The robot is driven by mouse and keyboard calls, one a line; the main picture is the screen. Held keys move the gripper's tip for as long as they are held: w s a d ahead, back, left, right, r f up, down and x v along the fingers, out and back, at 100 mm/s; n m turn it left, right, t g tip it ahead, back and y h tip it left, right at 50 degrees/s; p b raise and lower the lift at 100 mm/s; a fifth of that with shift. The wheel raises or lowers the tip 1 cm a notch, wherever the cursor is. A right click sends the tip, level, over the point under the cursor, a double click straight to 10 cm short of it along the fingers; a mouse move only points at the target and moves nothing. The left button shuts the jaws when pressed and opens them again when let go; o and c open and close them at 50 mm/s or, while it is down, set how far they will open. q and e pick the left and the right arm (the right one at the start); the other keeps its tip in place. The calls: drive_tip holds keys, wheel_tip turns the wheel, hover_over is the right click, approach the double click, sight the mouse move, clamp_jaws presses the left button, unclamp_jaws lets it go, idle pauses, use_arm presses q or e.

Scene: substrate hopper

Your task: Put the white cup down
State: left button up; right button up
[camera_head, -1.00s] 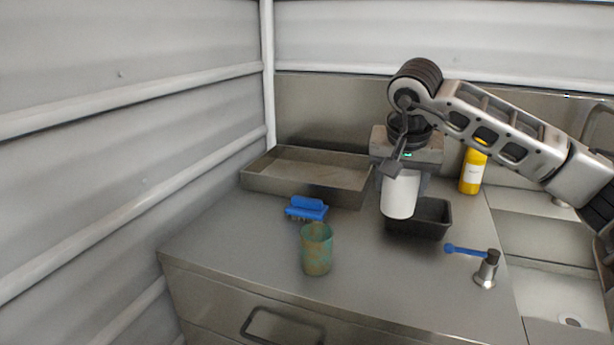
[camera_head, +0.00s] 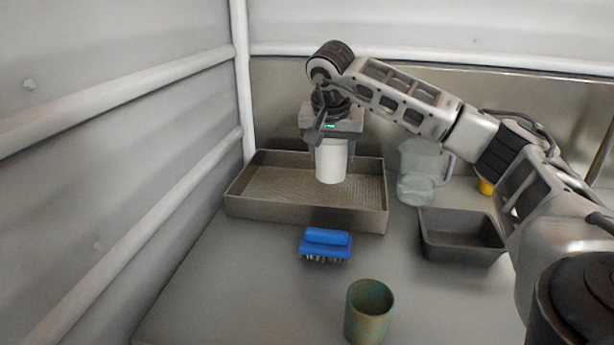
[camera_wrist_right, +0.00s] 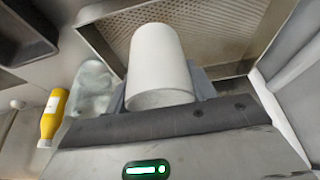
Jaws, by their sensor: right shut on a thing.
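The white cup (camera_head: 331,162) is upright in my right gripper (camera_head: 331,148), which is shut on it from above. In the head view the cup is over or inside the shallow metal tray (camera_head: 300,211); I cannot tell whether its base touches the tray floor. In the right wrist view the cup (camera_wrist_right: 158,62) lies between the two fingers (camera_wrist_right: 162,92), with the tray's textured floor (camera_wrist_right: 215,22) beyond it. My left gripper does not show.
A blue brush (camera_head: 325,243) and a green-brown cup (camera_head: 369,312) stand in front of the tray. A clear jug (camera_head: 419,172) and a dark bin (camera_head: 459,238) are to its right. A yellow bottle (camera_wrist_right: 52,115) shows in the wrist view. Walls close off the left and back.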

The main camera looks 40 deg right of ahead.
drive_tip(key=w+f, duration=0.2)
drive_tip(key=w+d+f, duration=0.1)
drive_tip(key=w+f, duration=0.1)
drive_tip(key=w, duration=0.1)
drive_tip(key=w+f+p, duration=0.1)
drive_tip(key=w+f, duration=0.2)
drive_tip(key=shift+w+d+f, duration=0.1)
drive_tip(key=shift+d, duration=0.3)
drive_tip(key=shift+w+d+f, duration=0.1)
drive_tip(key=shift+w+f, duration=0.1)
drive_tip(key=shift+f, duration=0.1)
drive_tip(key=shift+f+p, duration=0.3)
drive_tip(key=shift+f, duration=1.15)
drive_tip(key=o, duration=0.6)
drive_tip(key=shift+f, duration=0.2)
drive_tip(key=o, duration=0.4)
